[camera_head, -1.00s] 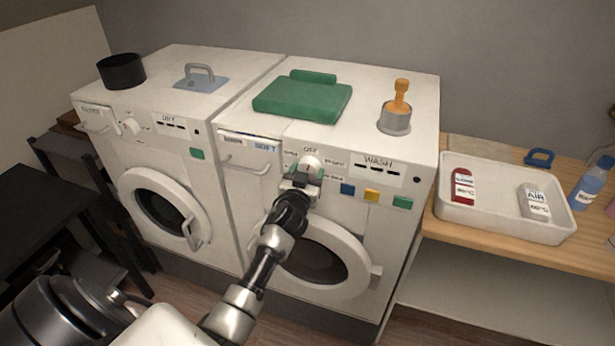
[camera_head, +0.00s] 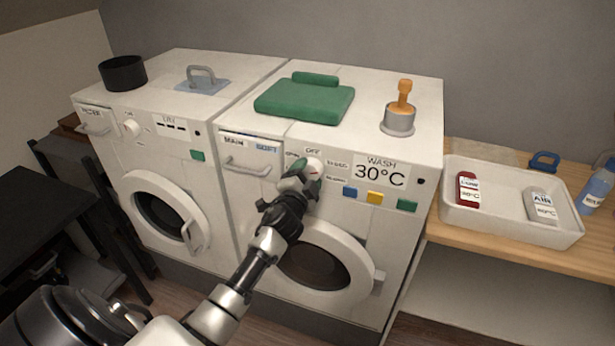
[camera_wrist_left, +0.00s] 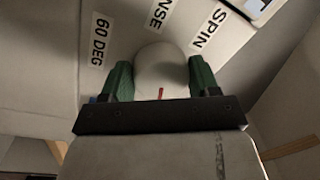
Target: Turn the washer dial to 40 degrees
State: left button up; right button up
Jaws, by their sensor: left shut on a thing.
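The washer (camera_head: 340,215) is the right-hand machine, and its display (camera_head: 379,175) reads "WASH 30°C". Its round white dial (camera_head: 314,164) sits left of the display, under an "OFF" label. My left gripper (camera_head: 305,175) is shut on the dial. In the left wrist view its green fingers stand on either side of the dial (camera_wrist_left: 161,70), which shows a short red mark low on its face. The labels "60 DEG" (camera_wrist_left: 100,40), "SPIN" (camera_wrist_left: 207,28) and a partly cut-off "NSE" show around it. My right gripper is not in view.
A second machine (camera_head: 150,150) stands at the left. A green folded cloth (camera_head: 303,100) and a cup with an orange-handled tool (camera_head: 398,120) stand on the washer. Blue, yellow and green buttons lie below the display. A white tray (camera_head: 510,225) is on the shelf at right.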

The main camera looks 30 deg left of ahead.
pick_arm(q)
jog(key=m, duration=0.5)
jog(key=shift+a+r+h, duration=0.1)
jog(key=shift+h, duration=0.3)
jog(key=m, duration=0.5)
jog(key=shift+r+h+p, duration=0.1)
jog(key=shift+h+p, duration=0.2)
jog(key=shift+p, duration=0.05)
jog(key=shift+m, duration=0.3)
jog(key=o, duration=0.9)
jog(key=shift+o, duration=0.2)
jog(key=shift+s, duration=0.15)
jog(key=b+v, duration=0.2)
jog(key=v, duration=0.8)
jog(key=shift+s, duration=0.3)
